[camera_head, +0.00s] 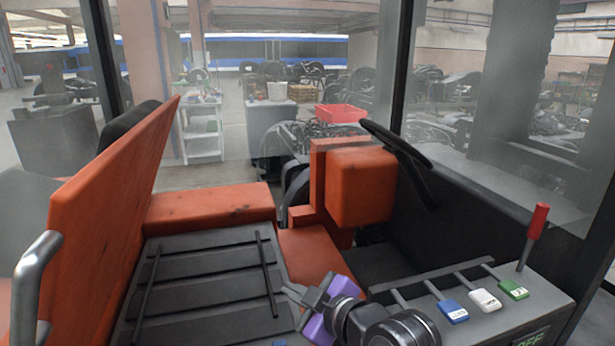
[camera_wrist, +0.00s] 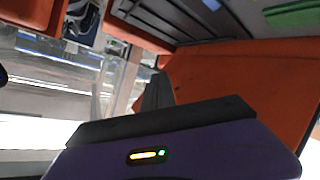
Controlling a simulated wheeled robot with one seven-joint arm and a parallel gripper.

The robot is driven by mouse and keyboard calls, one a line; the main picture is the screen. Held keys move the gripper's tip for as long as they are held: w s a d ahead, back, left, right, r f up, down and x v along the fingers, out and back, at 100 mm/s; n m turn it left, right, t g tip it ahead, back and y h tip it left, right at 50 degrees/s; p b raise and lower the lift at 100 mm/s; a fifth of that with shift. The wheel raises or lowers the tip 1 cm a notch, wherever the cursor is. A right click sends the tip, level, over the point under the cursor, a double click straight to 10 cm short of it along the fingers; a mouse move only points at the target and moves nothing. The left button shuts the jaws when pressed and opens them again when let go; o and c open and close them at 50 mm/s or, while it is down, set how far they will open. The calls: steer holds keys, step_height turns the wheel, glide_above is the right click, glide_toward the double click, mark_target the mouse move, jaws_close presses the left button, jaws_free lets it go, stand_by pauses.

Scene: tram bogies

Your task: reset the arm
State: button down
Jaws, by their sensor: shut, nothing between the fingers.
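My gripper (camera_head: 303,294) is at the lower middle of the head view, at the end of my dark arm with purple parts. It is shut and empty. It is in front of the orange seat base and to the left of the lever panel (camera_head: 500,312), apart from the levers as far as I can tell. In the wrist view, the purple wrist housing with a small lit indicator fills the bottom, and the gripper's dark tip (camera_wrist: 158,92) shows above it against an orange panel (camera_wrist: 225,85).
Blue (camera_head: 453,311), white (camera_head: 485,299) and green (camera_head: 513,289) tagged levers and a red-handled lever (camera_head: 537,221) are at right. A tilted orange panel (camera_head: 110,215) and metal handrail (camera_head: 35,280) are at left.

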steer(key=s+d+f+m+t+h, duration=0.2)
steer(key=s+d+m+t+h, duration=0.15)
steer(key=s+d+m, duration=0.45)
steer(key=s+d+f+m+t+h, duration=0.35)
steer(key=s+d+m, duration=0.25)
steer(key=s+d, duration=0.3)
steer(key=s+d+f+g, duration=0.1)
steer(key=s+d, duration=0.1)
steer(key=s, duration=1.2)
steer(key=s+d+f+g+h, duration=0.1)
steer(key=s+d+f+g, duration=0.1)
steer(key=s, duration=1.2)
steer(key=shift+d+h, duration=0.3)
steer(key=shift+d, duration=0.5)
